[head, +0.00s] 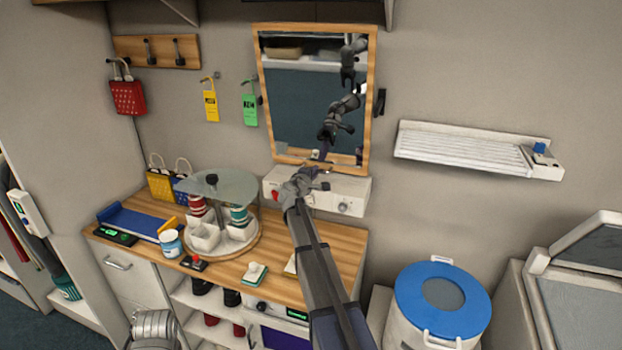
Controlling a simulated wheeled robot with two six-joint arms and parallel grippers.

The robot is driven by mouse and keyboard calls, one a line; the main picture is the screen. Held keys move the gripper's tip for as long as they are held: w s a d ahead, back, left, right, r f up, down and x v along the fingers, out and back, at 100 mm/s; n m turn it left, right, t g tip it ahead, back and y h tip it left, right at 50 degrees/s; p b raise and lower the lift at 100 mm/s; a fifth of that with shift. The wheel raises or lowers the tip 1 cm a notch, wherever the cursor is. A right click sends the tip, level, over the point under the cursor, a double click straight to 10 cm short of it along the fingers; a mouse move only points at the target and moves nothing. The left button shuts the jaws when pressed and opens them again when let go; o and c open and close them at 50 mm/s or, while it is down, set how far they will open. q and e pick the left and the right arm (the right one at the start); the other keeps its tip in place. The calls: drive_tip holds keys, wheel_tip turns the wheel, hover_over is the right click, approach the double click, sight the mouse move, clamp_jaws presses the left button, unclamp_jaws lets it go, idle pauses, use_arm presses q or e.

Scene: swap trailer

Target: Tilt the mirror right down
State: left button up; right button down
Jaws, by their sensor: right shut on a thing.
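The mirror (300,110) has a wooden frame and hangs on the back wall above the wooden counter. Its bottom edge stands out from the wall, and its glass reflects dark robot arms and a shelf. My right arm reaches up from the bottom of the view. My right gripper (316,169) is at the middle of the mirror's lower frame edge and is shut on it. The fingertips are small and partly hidden against the frame.
A white box with knobs (348,197) sits just under the mirror. A glass-topped carousel (240,236) stands on the counter to the left. A white wall rack (470,150) is at the right. A blue-lidded bin (408,300) stands at lower right.

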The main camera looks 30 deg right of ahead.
drive_tip(key=x, duration=0.2)
drive_tip(key=shift+w+d+r, duration=0.15)
drive_tip(key=shift+w+d, duration=0.05)
drive_tip(key=c, duration=1.3)
unclamp_jaws()
drive_tip(key=shift+s, duration=0.1)
drive_tip(key=shift+c, duration=0.2)
drive_tip(key=o, duration=0.3)
drive_tip(key=shift+w+d+f, duration=0.1)
drive_tip(key=shift+w+f, duration=0.1)
drive_tip(key=shift+f, duration=0.05)
drive_tip(key=shift+o, duration=0.6)
drive_tip(key=shift+s+r, duration=0.1)
drive_tip(key=shift+r, duration=0.05)
drive_tip(key=p+v, duration=0.1)
drive_tip(key=v, duration=0.7)
drive_tip(key=shift+p, duration=0.35)
